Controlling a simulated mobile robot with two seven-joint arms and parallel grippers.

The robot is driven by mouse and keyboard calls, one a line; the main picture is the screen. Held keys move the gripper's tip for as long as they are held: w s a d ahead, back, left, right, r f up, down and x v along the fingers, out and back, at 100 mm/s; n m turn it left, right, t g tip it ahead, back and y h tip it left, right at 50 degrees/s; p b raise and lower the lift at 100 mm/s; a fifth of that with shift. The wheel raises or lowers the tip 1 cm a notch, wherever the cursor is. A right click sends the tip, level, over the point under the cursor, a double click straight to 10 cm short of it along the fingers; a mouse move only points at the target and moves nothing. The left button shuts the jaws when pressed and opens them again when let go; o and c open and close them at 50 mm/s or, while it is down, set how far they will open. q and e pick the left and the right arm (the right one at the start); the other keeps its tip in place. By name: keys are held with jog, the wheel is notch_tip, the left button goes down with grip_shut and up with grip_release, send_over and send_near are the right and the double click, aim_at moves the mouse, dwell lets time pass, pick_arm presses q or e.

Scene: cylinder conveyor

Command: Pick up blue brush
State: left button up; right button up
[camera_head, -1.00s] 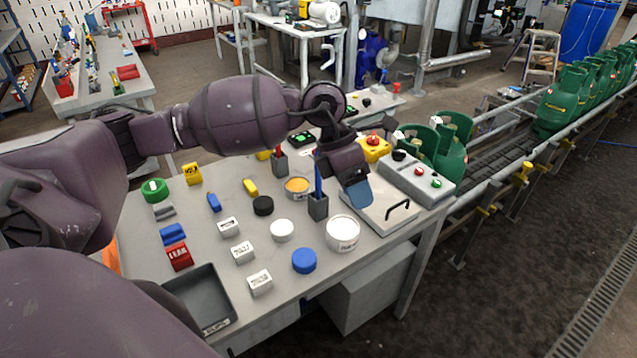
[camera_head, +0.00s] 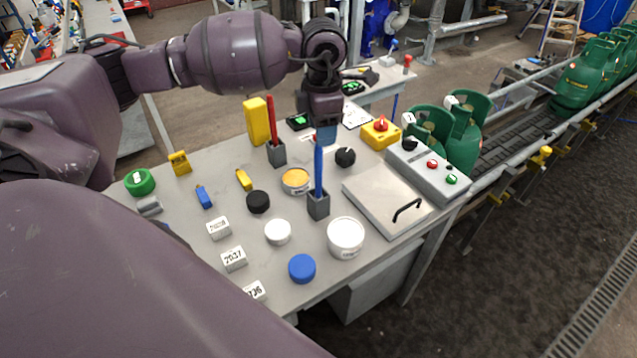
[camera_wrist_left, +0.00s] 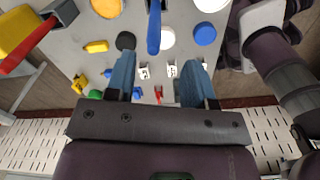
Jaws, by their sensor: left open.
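The blue brush (camera_head: 318,165) stands upright in a small grey square holder (camera_head: 318,206) on the table. In the left wrist view the blue brush (camera_wrist_left: 154,28) appears at the top, its end reaching down near the gap between the fingers. My left gripper (camera_head: 326,133) points down just behind the upper end of the brush in the head view, and the brush partly covers its blue fingers. In the wrist view the left gripper (camera_wrist_left: 161,62) has its fingers wide apart with nothing held. My right gripper does not show.
A red brush (camera_head: 271,120) stands in another grey holder (camera_head: 277,153) to the left. A white tub (camera_head: 345,238), an orange-topped tin (camera_head: 295,182) and a black knob (camera_head: 345,157) are close to the blue brush. A hinged grey plate (camera_head: 375,205) lies to the right.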

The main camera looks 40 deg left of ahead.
aim_at(318, 153)
pick_arm(q)
jog(key=shift+f, duration=0.95)
jog(key=shift+a+f, duration=0.15)
jog(key=shift+f, duration=0.3)
jog(key=f, duration=0.4)
jog(key=shift+a+f+p, duration=0.2)
jog(key=shift+a+p, duration=0.1)
jog(key=shift+p, duration=0.05)
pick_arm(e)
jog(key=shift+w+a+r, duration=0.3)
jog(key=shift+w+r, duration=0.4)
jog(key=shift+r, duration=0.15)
pick_arm(q)
grip_shut()
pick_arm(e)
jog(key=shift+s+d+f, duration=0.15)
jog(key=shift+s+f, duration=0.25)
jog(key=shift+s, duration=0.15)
